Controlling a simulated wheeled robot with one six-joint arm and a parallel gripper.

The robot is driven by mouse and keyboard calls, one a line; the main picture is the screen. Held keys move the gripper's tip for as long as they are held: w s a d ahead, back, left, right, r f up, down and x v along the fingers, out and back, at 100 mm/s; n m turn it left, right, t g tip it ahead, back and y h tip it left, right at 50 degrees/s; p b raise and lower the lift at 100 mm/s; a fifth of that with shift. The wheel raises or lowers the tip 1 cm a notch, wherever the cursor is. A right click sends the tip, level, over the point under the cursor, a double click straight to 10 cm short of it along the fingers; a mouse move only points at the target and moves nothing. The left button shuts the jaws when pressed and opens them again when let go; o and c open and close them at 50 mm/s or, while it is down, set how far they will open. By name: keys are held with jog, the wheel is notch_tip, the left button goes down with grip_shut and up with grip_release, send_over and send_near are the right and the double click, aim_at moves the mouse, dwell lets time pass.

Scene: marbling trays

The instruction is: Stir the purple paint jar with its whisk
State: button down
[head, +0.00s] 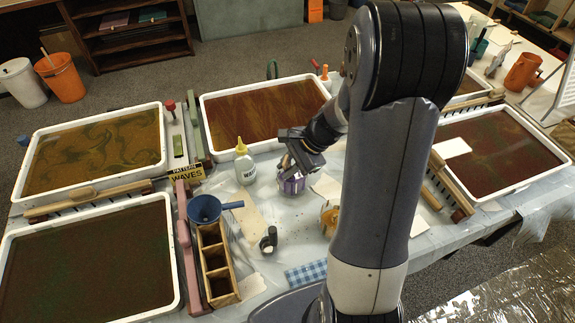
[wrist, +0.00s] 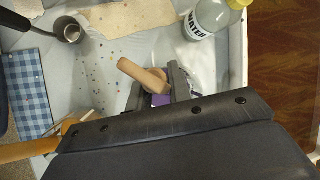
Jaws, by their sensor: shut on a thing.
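The purple paint jar (head: 291,186) stands on the covered table below my gripper (head: 290,165). Only its lower part shows clearly in the head view. A small patch of purple (wrist: 160,100) shows between the fingers in the wrist view. My gripper is shut on the whisk, whose tan wooden handle (wrist: 143,75) sticks out tilted between the fingers in the wrist view. The whisk's wire end is hidden, so I cannot tell how deep it sits in the jar.
A water bottle (head: 245,165) stands left of the jar. An orange-marked jar (head: 329,220) stands in front, partly behind my arm. Trays surround this area.

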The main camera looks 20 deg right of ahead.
jog(key=shift+r+p, duration=3.8)
jog(key=shift+r, duration=0.75)
